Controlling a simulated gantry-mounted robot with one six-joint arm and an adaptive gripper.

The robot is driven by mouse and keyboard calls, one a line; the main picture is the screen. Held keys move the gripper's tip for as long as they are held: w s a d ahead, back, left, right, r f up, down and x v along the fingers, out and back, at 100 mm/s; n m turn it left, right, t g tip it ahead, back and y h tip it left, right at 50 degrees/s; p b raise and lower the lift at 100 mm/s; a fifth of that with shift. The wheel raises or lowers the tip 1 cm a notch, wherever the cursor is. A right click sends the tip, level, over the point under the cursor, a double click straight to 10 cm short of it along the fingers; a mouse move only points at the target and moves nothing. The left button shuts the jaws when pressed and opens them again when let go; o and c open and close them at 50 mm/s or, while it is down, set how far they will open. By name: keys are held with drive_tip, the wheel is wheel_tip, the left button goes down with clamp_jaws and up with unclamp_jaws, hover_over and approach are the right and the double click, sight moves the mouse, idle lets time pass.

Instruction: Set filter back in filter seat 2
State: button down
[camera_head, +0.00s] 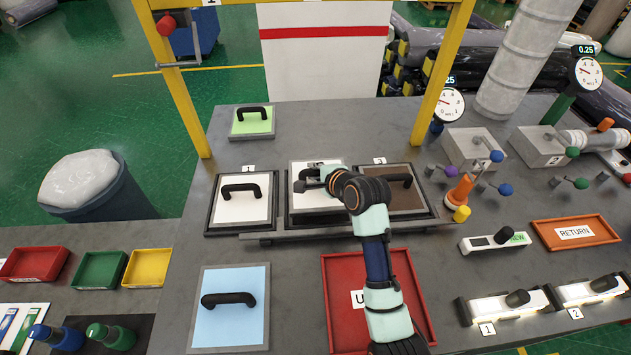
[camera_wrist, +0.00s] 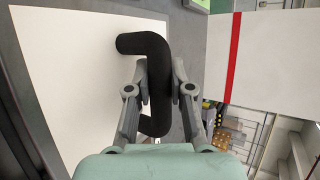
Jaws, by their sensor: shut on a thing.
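A white filter (camera_head: 318,200) with a black handle is at the middle seat, filter seat 2 (camera_head: 322,218), between seats 1 and 3. My gripper (camera_head: 324,177) is shut on its handle. In the wrist view my gripper's fingers (camera_wrist: 160,92) press on both sides of the black handle (camera_wrist: 155,48), and the filter's white face (camera_wrist: 75,75) lies beneath. The filter looks shifted toward the back of the seat or slightly raised; I cannot tell which. My arm hides its right side.
Seat 1 holds a white filter (camera_head: 241,208) and seat 3 a brown one (camera_head: 408,203), close on either side. A green panel (camera_head: 252,125) lies behind, a blue panel (camera_head: 229,325) in front. A red tray (camera_head: 340,275) lies under my arm. Yellow posts (camera_head: 180,100) flank the back.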

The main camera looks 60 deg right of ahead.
drive_tip(key=shift+f, duration=2.1)
drive_tip(key=shift+f, duration=0.15)
drive_tip(key=c, duration=1)
unclamp_jaws()
drive_tip(key=shift+c, duration=0.2)
drive_tip(key=shift+r, duration=0.2)
drive_tip(key=v, duration=1.2)
